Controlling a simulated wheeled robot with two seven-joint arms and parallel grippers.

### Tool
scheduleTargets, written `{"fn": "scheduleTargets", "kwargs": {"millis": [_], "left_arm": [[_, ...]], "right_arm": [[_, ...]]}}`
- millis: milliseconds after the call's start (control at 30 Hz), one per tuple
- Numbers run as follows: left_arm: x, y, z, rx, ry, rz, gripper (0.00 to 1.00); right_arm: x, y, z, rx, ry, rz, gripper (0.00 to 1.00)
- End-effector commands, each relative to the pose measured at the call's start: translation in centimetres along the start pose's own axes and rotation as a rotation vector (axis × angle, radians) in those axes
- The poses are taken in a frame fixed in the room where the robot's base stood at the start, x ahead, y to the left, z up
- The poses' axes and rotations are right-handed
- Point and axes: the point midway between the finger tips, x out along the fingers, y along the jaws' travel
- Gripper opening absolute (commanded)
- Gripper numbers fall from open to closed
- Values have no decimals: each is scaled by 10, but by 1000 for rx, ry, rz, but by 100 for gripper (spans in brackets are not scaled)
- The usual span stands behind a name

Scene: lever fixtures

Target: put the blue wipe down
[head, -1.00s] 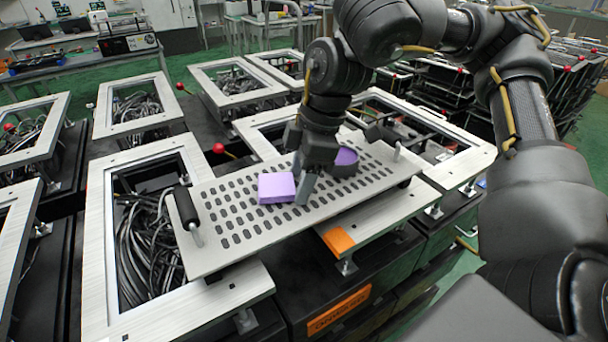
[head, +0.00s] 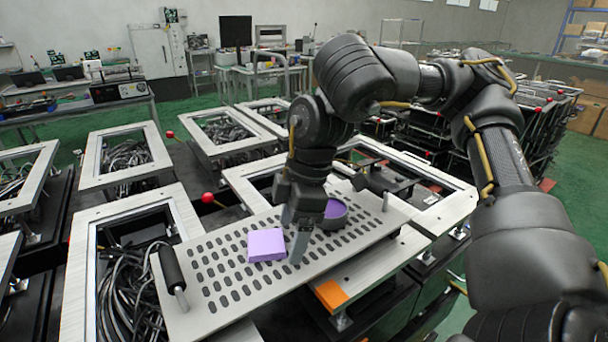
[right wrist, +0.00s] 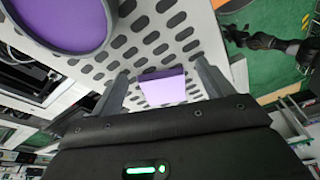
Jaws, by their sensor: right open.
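A lavender, block-like folded wipe (head: 266,245) lies flat on the perforated metal plate (head: 215,308); it looks purple rather than blue. It also shows in the right wrist view (right wrist: 162,87), in the gap between my right gripper's two fingers. My right gripper (head: 288,240) is open, low over the plate at the wipe's right side in the head view. In the right wrist view its fingers (right wrist: 162,80) stand apart on both sides of the wipe, and I cannot tell whether they touch it. My left gripper is not in view.
A round dark dish with a purple inside (head: 335,212) stands on the plate just right of my right gripper. A black upright handle (head: 170,268) is at the plate's left end. Open metal frames with cables (head: 128,270) surround the plate.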

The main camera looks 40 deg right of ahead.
Motion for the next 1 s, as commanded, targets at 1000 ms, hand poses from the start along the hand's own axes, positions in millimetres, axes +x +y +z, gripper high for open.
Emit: {"fn": "scheduleTargets", "kwargs": {"millis": [1000], "left_arm": [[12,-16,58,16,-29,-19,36]], "right_arm": [[-114,2,-2,4,14,12,79]]}}
